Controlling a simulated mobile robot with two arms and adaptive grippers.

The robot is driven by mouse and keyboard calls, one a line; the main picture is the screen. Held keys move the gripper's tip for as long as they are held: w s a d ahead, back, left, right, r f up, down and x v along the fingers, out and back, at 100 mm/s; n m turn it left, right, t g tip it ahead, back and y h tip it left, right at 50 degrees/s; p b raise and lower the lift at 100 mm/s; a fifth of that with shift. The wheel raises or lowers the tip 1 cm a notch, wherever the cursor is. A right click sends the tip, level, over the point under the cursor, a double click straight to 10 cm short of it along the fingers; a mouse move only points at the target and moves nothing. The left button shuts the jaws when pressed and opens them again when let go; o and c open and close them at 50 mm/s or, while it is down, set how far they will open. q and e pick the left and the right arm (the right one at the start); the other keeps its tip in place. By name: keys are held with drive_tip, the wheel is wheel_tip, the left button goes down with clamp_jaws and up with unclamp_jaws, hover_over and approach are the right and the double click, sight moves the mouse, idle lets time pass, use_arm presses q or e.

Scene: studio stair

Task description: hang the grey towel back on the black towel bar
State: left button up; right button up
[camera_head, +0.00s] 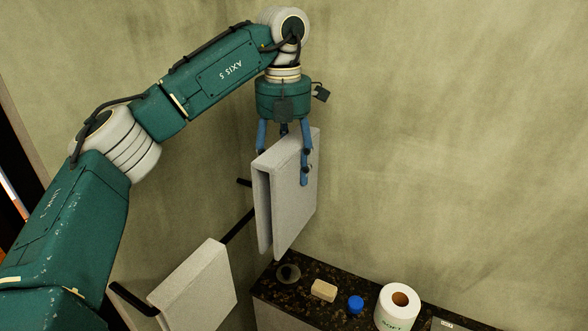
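My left gripper (284,165) comes down from above with its blue fingers astride the top fold of a grey towel (286,205), and it is shut on it. The towel hangs upright, folded over, with a gap between its two layers. The black towel bar (239,225) runs along the left wall. The held towel hides its far stretch, so I cannot tell whether the bar lies between the layers. A second grey towel (197,288) hangs over the near part of the bar. My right gripper is not in view.
Below right is a dark speckled counter (268,291) with a dark round drain-like piece (289,272), a beige soap bar (324,290), a blue cap (355,304) and a white paper roll (397,308). Walls meet in a corner behind the towel. The upper right is clear.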

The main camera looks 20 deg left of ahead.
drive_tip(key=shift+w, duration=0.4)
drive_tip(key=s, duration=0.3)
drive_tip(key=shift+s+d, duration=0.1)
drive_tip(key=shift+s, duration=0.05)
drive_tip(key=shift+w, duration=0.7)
use_arm(q)
drive_tip(key=a, duration=1.3)
drive_tip(key=shift+w+r, duration=0.15)
drive_tip(key=shift+w, duration=0.2)
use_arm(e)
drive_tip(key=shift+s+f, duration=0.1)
use_arm(q)
drive_tip(key=shift+f+b, duration=0.4)
drive_tip(key=shift+f, duration=0.6)
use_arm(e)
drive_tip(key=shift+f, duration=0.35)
use_arm(q)
drive_tip(key=shift+f, duration=0.1)
